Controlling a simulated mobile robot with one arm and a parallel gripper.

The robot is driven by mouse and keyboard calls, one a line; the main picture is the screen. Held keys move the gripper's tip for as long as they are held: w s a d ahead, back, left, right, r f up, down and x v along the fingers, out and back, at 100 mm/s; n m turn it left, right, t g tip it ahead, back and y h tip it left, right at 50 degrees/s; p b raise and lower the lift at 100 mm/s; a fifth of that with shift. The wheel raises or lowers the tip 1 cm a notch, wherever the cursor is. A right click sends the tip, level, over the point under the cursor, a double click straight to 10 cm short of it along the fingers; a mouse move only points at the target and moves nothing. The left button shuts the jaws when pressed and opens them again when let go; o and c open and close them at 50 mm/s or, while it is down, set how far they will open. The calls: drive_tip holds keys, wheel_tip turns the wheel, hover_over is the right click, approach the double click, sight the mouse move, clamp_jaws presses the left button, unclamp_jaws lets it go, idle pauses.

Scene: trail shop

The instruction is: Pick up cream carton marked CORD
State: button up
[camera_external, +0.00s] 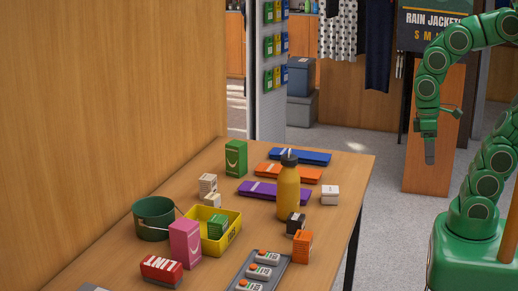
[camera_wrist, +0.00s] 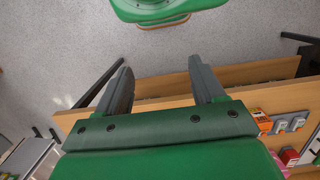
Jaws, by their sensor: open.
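Small cream cartons stand on the wooden table: one upright at the left (camera_external: 208,183), a lower one just in front of it (camera_external: 212,200), and a pale one at the right (camera_external: 330,195). Their lettering is too small to read, so I cannot tell which is marked CORD. My gripper (camera_external: 430,152) hangs high, well to the right of the table and apart from every carton. In the wrist view my gripper (camera_wrist: 160,72) has its two fingers spread, with nothing between them. No cream carton shows clearly there.
Near the cartons stand a yellow bin (camera_external: 226,239) holding a green carton, a green pot (camera_external: 152,229), an amber bottle (camera_external: 288,190), a pink carton (camera_external: 185,244) and a grey tray (camera_external: 247,283). A wooden wall (camera_external: 110,110) borders the table's left.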

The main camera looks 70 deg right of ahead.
drive_tip(key=w+a+r+n+y, duration=0.2)
drive_tip(key=w+a+r, duration=0.25)
drive_tip(key=w, duration=0.35)
drive_tip(key=w+a+r+n+y, duration=0.2)
drive_tip(key=w+a+r+n, duration=0.15)
drive_tip(key=w+r, duration=0.4)
drive_tip(key=w+a+n+y, duration=0.1)
drive_tip(key=w+n+y, duration=0.2)
drive_tip(key=w, duration=1.3)
drive_tip(key=w+a+n+y, duration=0.2)
drive_tip(key=w+n+y, duration=0.15)
drive_tip(key=w, duration=1.25)
drive_tip(key=shift+w+d+f+n+t+y, duration=0.45)
drive_tip(key=shift+w+d+f+n, duration=1.35)
drive_tip(key=shift+w, duration=1.85)
drive_tip(key=shift+w+d+f+n+t+y, duration=0.45)
drive_tip(key=shift+w+d+f+n, duration=0.8)
drive_tip(key=shift+w+f, duration=1.7)
approach(213, 195)
drive_tip(key=shift+x, duration=4.25)
